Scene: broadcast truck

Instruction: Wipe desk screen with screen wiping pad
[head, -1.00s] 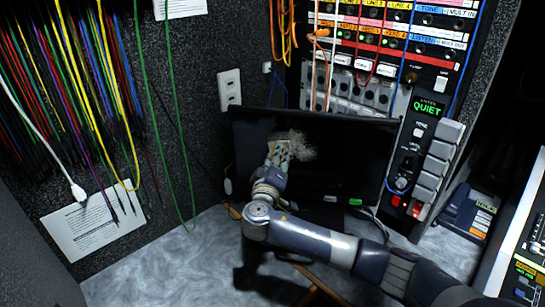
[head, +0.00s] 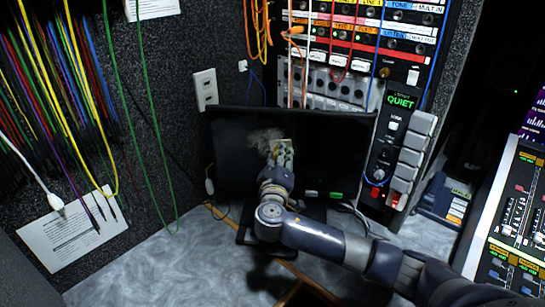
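The dark desk screen (head: 335,150) stands on the desk at the middle of the head view. A pale, greyish smudge (head: 262,138) shows on its left half. My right gripper (head: 281,158), whose arm comes in from the right, is at the screen just right of and below the smudge. It is shut on a small light-beige pad (head: 284,145), mostly covered by the fingers. The pad appears to be against the screen and hides part of the smudge's right side. My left gripper is not in view.
Coloured cables (head: 60,100) hang at the left, above a printed sheet (head: 72,232). A patch panel (head: 350,60) rises behind the screen. An intercom unit (head: 400,150) stands right of it, and a mixing console (head: 515,220) is at far right. The desk's front left (head: 150,270) is clear.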

